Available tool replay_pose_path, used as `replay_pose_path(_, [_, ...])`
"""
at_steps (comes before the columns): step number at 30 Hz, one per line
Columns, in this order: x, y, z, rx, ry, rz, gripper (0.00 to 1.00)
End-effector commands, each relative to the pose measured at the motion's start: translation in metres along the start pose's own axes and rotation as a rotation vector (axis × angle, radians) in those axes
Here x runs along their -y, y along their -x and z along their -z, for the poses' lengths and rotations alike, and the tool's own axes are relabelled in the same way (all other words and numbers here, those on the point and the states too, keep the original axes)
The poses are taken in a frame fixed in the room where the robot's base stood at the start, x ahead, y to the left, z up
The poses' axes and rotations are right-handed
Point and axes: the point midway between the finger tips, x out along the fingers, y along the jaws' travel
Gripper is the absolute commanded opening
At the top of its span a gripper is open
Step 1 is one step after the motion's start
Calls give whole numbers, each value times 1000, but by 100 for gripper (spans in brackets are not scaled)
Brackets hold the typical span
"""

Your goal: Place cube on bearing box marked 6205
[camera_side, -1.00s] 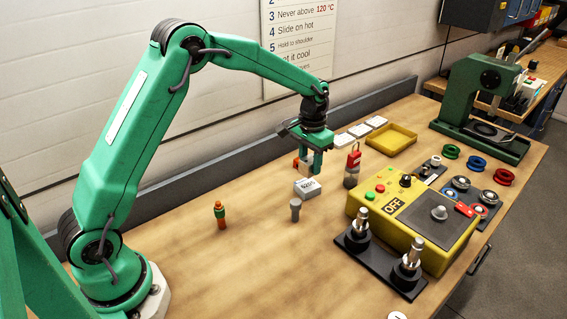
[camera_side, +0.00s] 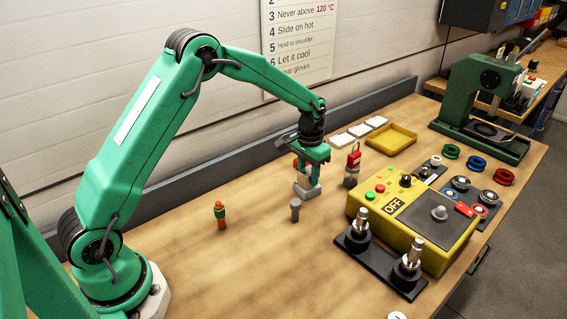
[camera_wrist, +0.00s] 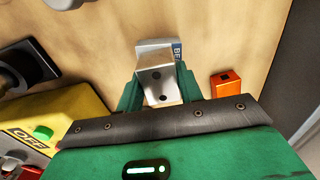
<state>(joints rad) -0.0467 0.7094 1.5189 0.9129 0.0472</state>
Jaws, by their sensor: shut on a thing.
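My gripper (camera_side: 308,168) is low over the bearing box (camera_side: 309,192), which sits on the bench. Its fingers, seen in the wrist view (camera_wrist: 160,92), are shut on a small pale grey cube (camera_wrist: 163,88) with dark dots. In the side view the cube (camera_side: 303,180) shows between the fingers, directly above the box. I cannot tell whether cube and box touch. In the wrist view the box (camera_wrist: 154,48) shows beyond the cube, with part of a blue label (camera_wrist: 177,51). Its number is hidden now.
An orange block (camera_wrist: 226,85) stands beside the gripper. A grey peg (camera_side: 295,209), a green-and-orange piece (camera_side: 220,213) and a red-topped padlock-like piece (camera_side: 353,162) stand nearby. The yellow OFF control box (camera_side: 435,245) is to the right. The front left bench is clear.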

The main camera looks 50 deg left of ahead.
Motion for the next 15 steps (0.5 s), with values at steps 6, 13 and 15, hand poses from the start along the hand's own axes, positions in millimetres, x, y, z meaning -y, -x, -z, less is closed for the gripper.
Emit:
replay_pose_path(6, [0,-2,0,-1,0,0,7])
replay_pose_path(13, [0,-3,0,0,0,0,58])
replay_pose_path(15, [0,-3,0,0,0,0,58])
